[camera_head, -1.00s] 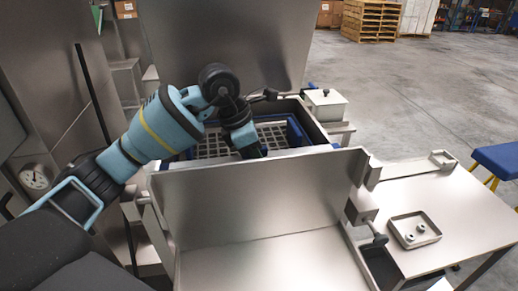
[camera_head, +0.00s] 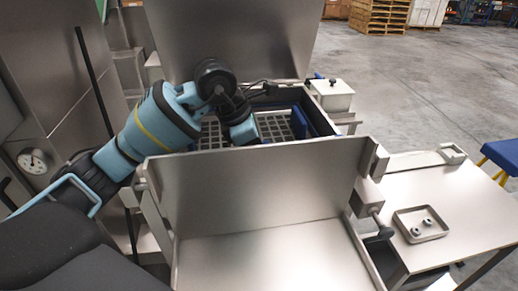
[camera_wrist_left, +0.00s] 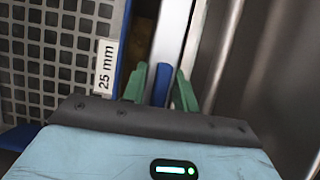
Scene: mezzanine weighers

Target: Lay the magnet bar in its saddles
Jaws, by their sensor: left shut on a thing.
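In the left wrist view my left gripper (camera_wrist_left: 160,88) has its green fingers shut on a narrow blue piece. A pale, straight bar (camera_wrist_left: 174,32) runs upward from it; this looks like the magnet bar, with the blue piece as its end. In the head view my left arm reaches over the grid-floored box (camera_head: 320,116), and the fingers and bar are hidden behind the upright steel panel (camera_head: 260,185). I cannot identify the saddles for certain. My right gripper is not in view.
A grid with a "25 mm" label (camera_wrist_left: 107,66) lies left of the fingers, a steel wall (camera_wrist_left: 270,70) right. A blue block (camera_head: 299,123) is in the box. A white lidded box (camera_head: 331,95) stands beyond. A small tray (camera_head: 421,225) holds small parts on the side table (camera_head: 470,205).

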